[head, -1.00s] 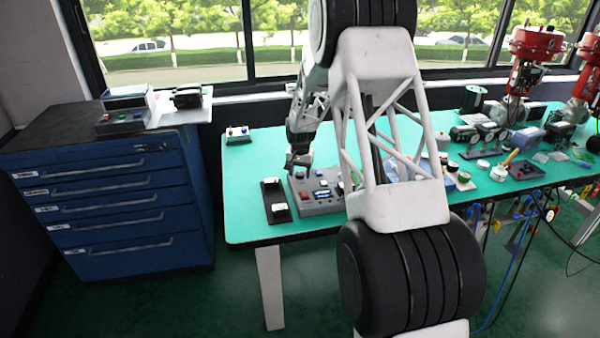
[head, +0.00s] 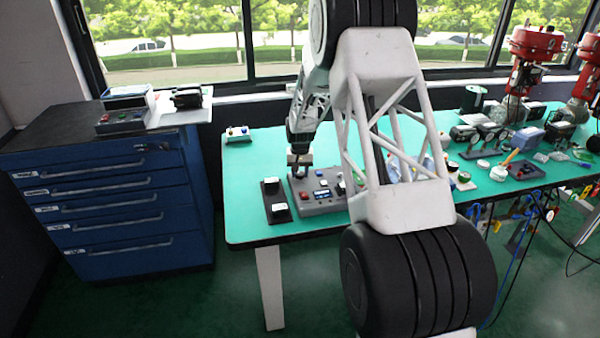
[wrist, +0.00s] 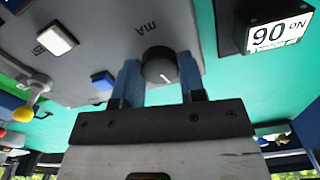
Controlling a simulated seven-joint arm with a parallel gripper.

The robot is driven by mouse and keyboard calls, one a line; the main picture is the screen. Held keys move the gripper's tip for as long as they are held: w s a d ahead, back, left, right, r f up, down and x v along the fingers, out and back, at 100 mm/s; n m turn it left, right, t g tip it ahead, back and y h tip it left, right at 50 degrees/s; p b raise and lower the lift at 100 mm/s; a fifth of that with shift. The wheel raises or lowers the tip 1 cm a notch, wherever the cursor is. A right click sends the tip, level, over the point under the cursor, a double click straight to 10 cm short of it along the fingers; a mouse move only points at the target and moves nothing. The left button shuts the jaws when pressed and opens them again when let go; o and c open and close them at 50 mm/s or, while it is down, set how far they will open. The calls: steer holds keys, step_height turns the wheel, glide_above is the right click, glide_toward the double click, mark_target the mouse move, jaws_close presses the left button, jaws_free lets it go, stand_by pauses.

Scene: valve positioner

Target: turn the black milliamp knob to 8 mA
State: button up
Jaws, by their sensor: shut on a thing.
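The black milliamp knob (wrist: 160,66) sits on the grey panel (wrist: 100,30) below an "mA" label in the wrist view. It is round, with a pale pointer line on its face. My gripper (wrist: 160,82) has its two blue fingers on either side of the knob, shut on it. In the head view my gripper (head: 299,172) is down at the left end of the grey control box (head: 322,206) on the green table. The knob is hidden there behind the gripper. I cannot read which value the pointer marks.
A black block with a "90" label (wrist: 279,30) stands beside the panel; it also shows left of the box in the head view (head: 275,204). The panel carries a white button (wrist: 56,39) and a blue button (wrist: 103,80). Gauges and valves crowd the table's right side.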

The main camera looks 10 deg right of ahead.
mark_target(300, 173)
steer(key=shift+n, duration=1.5)
steer(key=o, duration=0.9)
steer(key=shift+r, duration=3.95)
